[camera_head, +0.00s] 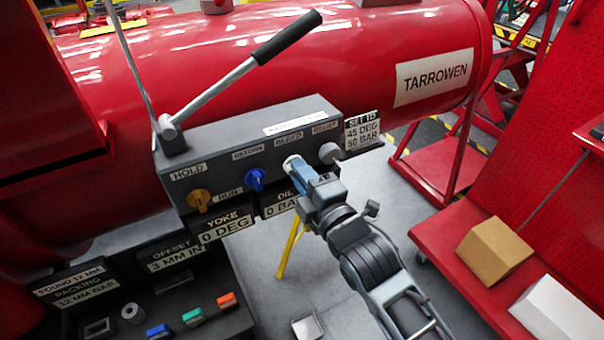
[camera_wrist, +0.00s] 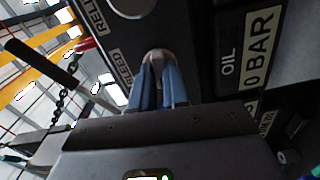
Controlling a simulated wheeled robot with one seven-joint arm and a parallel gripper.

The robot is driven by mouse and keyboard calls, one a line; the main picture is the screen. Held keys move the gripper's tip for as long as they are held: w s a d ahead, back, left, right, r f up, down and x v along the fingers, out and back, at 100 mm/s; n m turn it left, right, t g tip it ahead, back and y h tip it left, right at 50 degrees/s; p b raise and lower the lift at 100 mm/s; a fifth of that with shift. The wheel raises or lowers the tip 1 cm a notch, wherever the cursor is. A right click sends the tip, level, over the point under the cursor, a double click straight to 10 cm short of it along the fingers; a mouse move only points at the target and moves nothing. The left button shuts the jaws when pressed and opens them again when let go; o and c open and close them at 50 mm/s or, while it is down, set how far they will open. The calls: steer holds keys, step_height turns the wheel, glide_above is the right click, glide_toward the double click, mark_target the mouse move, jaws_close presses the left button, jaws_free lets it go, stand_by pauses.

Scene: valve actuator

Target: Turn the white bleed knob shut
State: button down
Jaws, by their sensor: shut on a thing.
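The white bleed knob (camera_head: 291,161) is on the front of the grey valve block (camera_head: 238,140), below the BLEED label. My gripper (camera_head: 299,174) reaches it from the lower right, and its blue fingers are shut on the knob. In the wrist view, the two blue fingers (camera_wrist: 161,85) stand on either side of the pale knob (camera_wrist: 157,56), which shows between their tips. The fingers hide much of the knob, so I cannot tell how far it is turned.
A blue RETURN knob (camera_head: 254,179), an orange HOLD/RUN knob (camera_head: 199,200) and a grey RELIEF knob (camera_head: 329,152) share the block. A pump lever (camera_head: 240,70) rises above it. Placards for yoke and oil (camera_head: 287,202) hang below. A red shelf (camera_head: 440,232) with boxes stands right.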

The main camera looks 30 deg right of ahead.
steer(key=shift+m, duration=0.3)
steer(key=shift+f+m+b, duration=0.1)
steer(key=shift+m+b, duration=0.3)
steer(key=shift+m, duration=7.3)
steer(key=c, duration=1.1)
jaws_free()
steer(key=shift+s, duration=0.1)
steer(key=shift+s+b, duration=0.65)
steer(key=shift+s, duration=3.15)
